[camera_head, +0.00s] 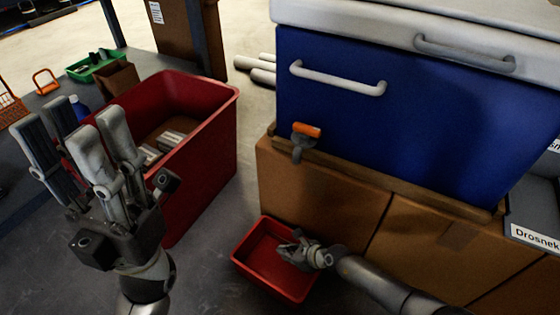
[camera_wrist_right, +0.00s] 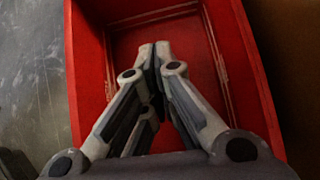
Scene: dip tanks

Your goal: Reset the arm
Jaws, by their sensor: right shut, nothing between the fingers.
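My right gripper (camera_head: 291,247) is over the small red bin (camera_head: 243,268) on the floor, beside the cardboard boxes. In the right wrist view its fingertips (camera_wrist_right: 155,54) meet, with nothing between them. The red bin's walls (camera_wrist_right: 85,70) surround the fingers there, and the visible part of its floor is bare. I cannot tell how deep the fingers reach into it. My left gripper (camera_head: 80,125) is raised at the left, fingers pointing up and spread apart, with nothing seen between them. It stands in front of the large red bin (camera_head: 210,130).
A blue cooler (camera_head: 400,110) with a white handle stands on cardboard boxes (camera_head: 320,195) at the right. An orange-handled tool (camera_head: 306,130) is at the boxes' left edge. Grey-white blocks (camera_head: 168,140) lie in the large bin. A green tray (camera_head: 85,70) is behind.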

